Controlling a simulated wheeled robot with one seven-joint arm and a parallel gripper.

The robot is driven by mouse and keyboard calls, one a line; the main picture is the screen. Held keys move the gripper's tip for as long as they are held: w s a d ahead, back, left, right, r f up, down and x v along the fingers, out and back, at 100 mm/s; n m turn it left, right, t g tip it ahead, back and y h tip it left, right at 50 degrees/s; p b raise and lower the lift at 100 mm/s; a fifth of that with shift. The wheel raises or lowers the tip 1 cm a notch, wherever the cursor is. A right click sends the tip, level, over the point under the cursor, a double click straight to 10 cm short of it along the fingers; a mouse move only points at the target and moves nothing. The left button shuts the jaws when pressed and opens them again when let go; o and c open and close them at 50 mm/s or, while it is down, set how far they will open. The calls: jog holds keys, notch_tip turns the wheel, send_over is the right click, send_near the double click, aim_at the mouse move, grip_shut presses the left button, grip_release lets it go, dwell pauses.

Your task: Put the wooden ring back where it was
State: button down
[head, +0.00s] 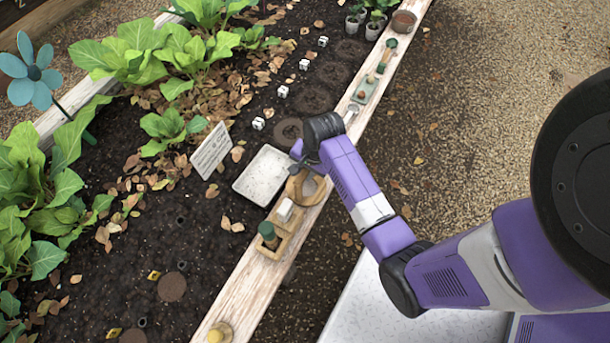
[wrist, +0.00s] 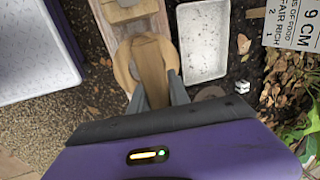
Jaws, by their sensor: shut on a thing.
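The wooden ring (head: 293,191) is light tan and is over the plank edge of the raised bed (head: 330,165), beside the white tray (head: 262,170).
A wooden holder (head: 279,243) with a white block (head: 285,211) and a green-topped peg (head: 267,232) stands close by on the plank. A yellow knob (head: 218,333) is nearer. Small tools (head: 384,62) and a brown pot (head: 403,21) lie farther along. A sign (head: 211,150) stands in the soil.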

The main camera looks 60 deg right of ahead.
jog(key=shift+f, duration=1.05)
jog(key=shift+f, duration=0.15)
jog(key=c, duration=1.2)
grip_release()
jog(key=shift+c, duration=0.2)
